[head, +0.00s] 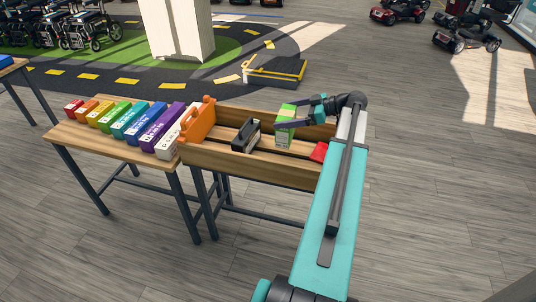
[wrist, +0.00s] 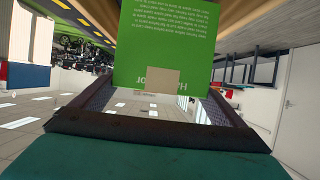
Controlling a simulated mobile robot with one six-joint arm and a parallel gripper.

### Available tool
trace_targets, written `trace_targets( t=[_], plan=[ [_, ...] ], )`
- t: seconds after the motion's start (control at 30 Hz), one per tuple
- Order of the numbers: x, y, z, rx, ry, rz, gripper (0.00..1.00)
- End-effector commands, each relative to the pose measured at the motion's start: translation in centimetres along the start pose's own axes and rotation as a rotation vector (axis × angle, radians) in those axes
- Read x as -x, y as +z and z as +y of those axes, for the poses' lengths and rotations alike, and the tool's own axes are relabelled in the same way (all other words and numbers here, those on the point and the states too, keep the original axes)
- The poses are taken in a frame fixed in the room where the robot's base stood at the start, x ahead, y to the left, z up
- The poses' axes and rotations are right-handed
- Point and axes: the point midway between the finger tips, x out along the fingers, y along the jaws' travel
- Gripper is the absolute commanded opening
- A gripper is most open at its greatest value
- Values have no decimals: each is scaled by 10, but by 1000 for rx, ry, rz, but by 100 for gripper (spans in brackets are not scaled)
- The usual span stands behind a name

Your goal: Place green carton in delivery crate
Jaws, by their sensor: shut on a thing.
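The green carton (head: 285,134) is upright or nearly so over the right half of the long wooden crate (head: 250,171). My gripper (head: 287,124) reaches in from the right and is shut on it. I cannot tell whether the carton's base touches the crate floor. In the wrist view the carton (wrist: 168,45) fills the top middle, its green face with upside-down print and a beige patch between the dark fingers of my gripper (wrist: 165,92).
A row of coloured boxes stands on the wooden table (head: 91,142) at left. Floor in front is clear.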

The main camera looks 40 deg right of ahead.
Motion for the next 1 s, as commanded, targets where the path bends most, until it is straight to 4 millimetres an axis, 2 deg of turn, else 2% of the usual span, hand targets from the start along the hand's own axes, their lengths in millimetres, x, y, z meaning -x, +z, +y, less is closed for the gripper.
trace_targets(
  t=[0.53,1.0],
  plan=[
    [-3,6,0,0,-1,1,52],
    [-22,52,0,-1,-1,1,52]
  ],
)
